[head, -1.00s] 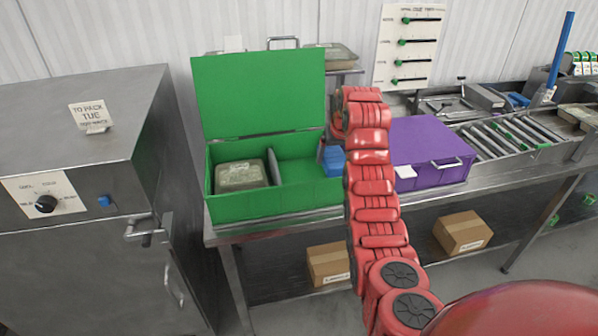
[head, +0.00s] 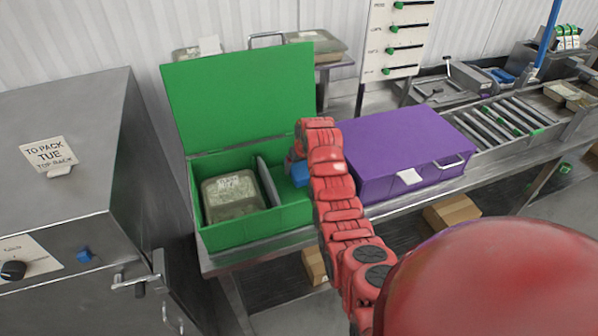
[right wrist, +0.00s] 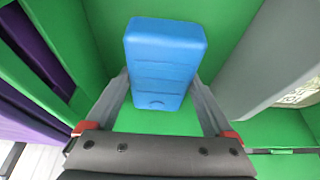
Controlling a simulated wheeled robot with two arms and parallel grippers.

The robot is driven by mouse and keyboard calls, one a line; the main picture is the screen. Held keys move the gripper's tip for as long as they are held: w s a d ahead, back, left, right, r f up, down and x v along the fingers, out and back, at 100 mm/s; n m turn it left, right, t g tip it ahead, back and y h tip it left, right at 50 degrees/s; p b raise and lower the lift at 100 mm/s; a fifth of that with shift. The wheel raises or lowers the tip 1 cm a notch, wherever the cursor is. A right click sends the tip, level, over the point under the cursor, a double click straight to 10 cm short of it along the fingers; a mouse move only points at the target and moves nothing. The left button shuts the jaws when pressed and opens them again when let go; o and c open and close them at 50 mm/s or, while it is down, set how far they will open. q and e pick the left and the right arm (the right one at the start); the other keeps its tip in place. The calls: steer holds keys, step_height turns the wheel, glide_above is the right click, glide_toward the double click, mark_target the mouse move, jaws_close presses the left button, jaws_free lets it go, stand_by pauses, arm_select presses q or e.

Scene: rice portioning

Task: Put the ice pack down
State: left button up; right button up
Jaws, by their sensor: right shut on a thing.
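The blue ice pack (head: 300,174) is in the right compartment of the open green box (head: 255,232), partly hidden behind my red right arm in the head view. In the right wrist view the ice pack (right wrist: 163,50) stands out against the green inside of the box. My right gripper (right wrist: 161,92) is shut on it, with one finger along each side. I cannot tell whether the ice pack touches the box floor. My left gripper is not in view.
A grey divider (head: 267,181) splits the green box, with a labelled tub (head: 233,198) on its left. The raised green lid (head: 240,95) stands behind. A closed purple box (head: 405,150) sits close on the right. A steel cabinet (head: 75,120) stands at left.

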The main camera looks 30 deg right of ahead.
step_height(320, 180, down, 3)
steer(key=shift+r+p, duration=0.1)
steer(key=shift+p, duration=0.7)
steer(key=shift+f, duration=0.5)
steer(key=shift+f, duration=0.2)
steer(key=o, duration=1.5)
steer(key=shift+r, duration=0.1)
steer(key=shift+c, duration=0.2)
